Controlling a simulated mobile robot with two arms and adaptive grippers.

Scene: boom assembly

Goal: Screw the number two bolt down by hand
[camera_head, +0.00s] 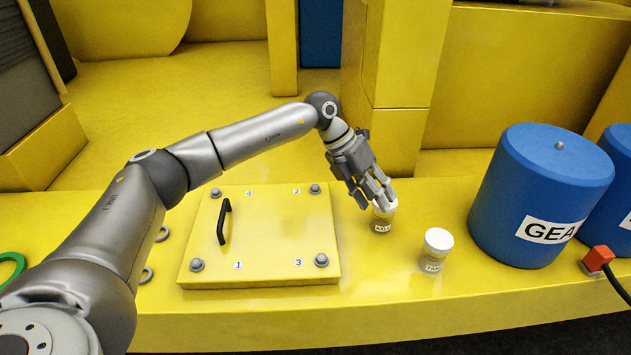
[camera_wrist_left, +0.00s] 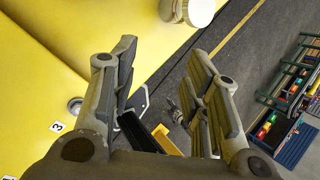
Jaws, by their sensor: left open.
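A yellow square cover plate (camera_head: 265,235) with a black handle (camera_head: 224,222) lies on the yellow deck. A grey bolt is at each corner by a printed number. The number two bolt (camera_head: 315,188) is at the far right corner. Its head shows in the head view; I cannot tell how far down it sits. The number three bolt (camera_head: 321,260) also shows in the left wrist view (camera_wrist_left: 75,105).
A second white-lidded jar (camera_head: 438,250) stands to the right. A big blue drum (camera_head: 541,195) and a red block (camera_head: 597,259) with a black cable are further right. A yellow post (camera_head: 398,95) rises behind the gripper. Rings and a green loop (camera_head: 12,268) lie left.

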